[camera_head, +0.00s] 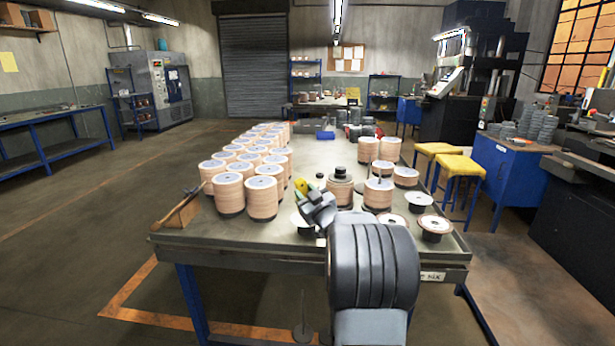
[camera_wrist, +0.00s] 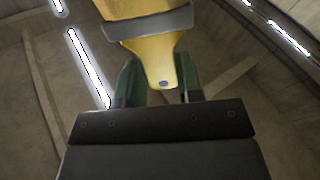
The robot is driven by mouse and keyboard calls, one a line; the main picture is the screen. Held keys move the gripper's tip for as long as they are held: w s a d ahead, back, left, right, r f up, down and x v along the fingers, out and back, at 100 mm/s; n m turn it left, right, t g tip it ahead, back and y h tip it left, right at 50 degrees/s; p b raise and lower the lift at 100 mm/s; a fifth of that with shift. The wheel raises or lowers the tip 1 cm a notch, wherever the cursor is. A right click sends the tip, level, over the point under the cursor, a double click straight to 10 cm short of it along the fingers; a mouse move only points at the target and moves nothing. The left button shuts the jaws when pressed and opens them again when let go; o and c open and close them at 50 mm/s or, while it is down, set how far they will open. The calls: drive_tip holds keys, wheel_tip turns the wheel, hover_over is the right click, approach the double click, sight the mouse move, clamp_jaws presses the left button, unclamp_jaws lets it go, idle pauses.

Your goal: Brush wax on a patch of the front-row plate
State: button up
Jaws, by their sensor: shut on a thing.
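In the wrist view my gripper (camera_wrist: 160,88) has its green fingers shut on the yellow handle of a brush (camera_wrist: 158,60). The brush's grey ferrule and tan bristle end reach to the top edge. In the head view my gripper (camera_head: 310,198) is over the front of the table, and a bit of the yellow brush (camera_head: 300,185) shows at its left. A pale plate (camera_head: 299,219) lies just below and behind the gripper, partly hidden. More front-row plates lie to the right: a rimmed one (camera_head: 436,224) and another (camera_head: 391,221) partly behind my arm. Contact between bristles and plate cannot be seen.
The table (camera_head: 280,243) carries many tall disc stacks (camera_head: 262,197) on the left and shorter stacks (camera_head: 378,193) on the right. A dark-topped stack (camera_head: 340,186) stands just behind the gripper. Yellow stools (camera_head: 459,165) stand at right.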

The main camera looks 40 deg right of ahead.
drive_tip(key=shift+r+p, duration=1.15)
drive_tip(key=shift+r, duration=1.2)
